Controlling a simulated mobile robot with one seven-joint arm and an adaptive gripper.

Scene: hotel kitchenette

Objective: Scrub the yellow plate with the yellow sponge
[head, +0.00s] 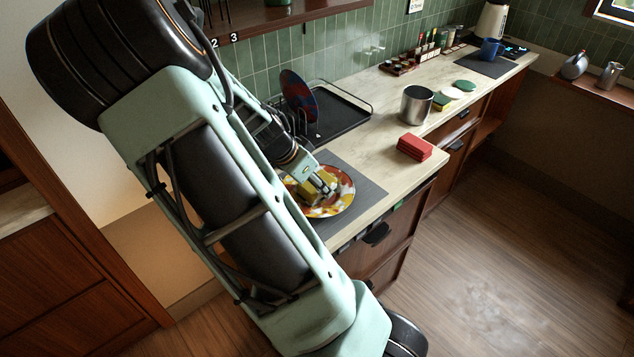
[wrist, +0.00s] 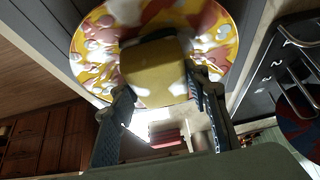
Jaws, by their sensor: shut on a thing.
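The yellow plate (head: 342,202), patterned with red and white patches, lies on a dark grey mat (head: 365,182) near the counter's front edge. It also shows in the wrist view (wrist: 90,45). My gripper (head: 326,191) is low over the plate, pointing down. It is shut on the yellow sponge (wrist: 155,78), whose broad yellow face shows between my fingers in the wrist view. In the head view the sponge (head: 311,196) is partly hidden by my fingers. It is at the plate's surface; whether it touches is hard to tell. My arm hides the plate's left edge.
A black dish rack (head: 345,122) holding a red-and-blue plate (head: 298,94) stands behind the mat. A red block stack (head: 415,147) and a metal pot (head: 416,105) stand to the right. Beyond are round pads (head: 453,92) and jars. Bare counter lies between mat and red stack.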

